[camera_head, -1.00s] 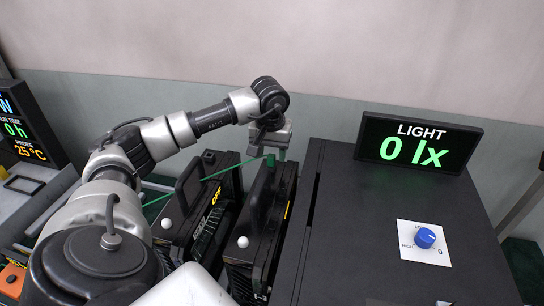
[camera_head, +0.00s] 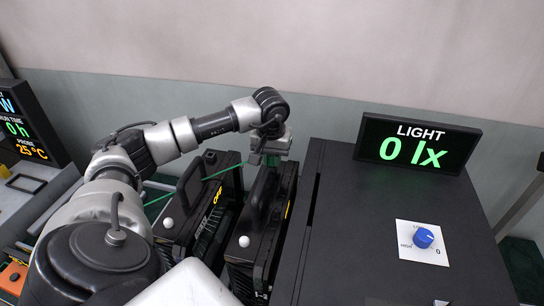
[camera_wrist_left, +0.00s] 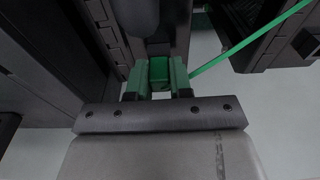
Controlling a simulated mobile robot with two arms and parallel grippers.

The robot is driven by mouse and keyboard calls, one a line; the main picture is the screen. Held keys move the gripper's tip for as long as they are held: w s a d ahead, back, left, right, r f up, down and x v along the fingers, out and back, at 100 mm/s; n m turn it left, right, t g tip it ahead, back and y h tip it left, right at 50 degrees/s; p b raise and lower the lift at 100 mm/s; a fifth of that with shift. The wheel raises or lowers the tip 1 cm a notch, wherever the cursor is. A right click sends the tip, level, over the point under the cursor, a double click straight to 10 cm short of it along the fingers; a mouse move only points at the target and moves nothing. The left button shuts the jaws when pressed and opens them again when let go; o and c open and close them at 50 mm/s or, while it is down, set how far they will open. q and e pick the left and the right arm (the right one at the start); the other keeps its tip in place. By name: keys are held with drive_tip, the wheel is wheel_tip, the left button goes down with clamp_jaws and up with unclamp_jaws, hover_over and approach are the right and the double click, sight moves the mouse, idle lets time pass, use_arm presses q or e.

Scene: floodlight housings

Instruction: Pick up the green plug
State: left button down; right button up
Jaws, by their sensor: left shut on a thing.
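The green plug (camera_wrist_left: 158,70) shows between the two fingers of my left gripper (camera_wrist_left: 157,84) in the left wrist view. The gripper is shut on it. In the head view my left gripper (camera_head: 270,158) is at the far end of the right-hand black floodlight housing (camera_head: 262,225), pointing down. The plug is mostly hidden by the fingers there. A thin green cord (camera_head: 213,176) runs from near the gripper down to the left, across the left-hand housing (camera_head: 205,225). My right gripper is not in view.
A large black box (camera_head: 390,220) stands to the right, with a light display (camera_head: 418,146) reading 0 lx and a blue knob (camera_head: 424,237) on a white plate. Another display (camera_head: 18,125) stands at the far left. The housings stand close together, leaving little room between them.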

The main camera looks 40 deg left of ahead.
use_arm(q)
drive_tip(key=shift+r, duration=0.1)
wheel_tip(320, 180, up, 4)
drive_tip(key=shift+f+b, duration=0.1)
drive_tip(key=shift+b, duration=1.05)
drive_tip(key=s+d+r+b, duration=0.2)
drive_tip(key=s+d+r, duration=0.4)
drive_tip(key=d, duration=0.4)
drive_tip(key=shift+s+r+b, duration=0.2)
drive_tip(key=shift+r+b, duration=0.1)
drive_tip(key=shift+r, duration=0.2)
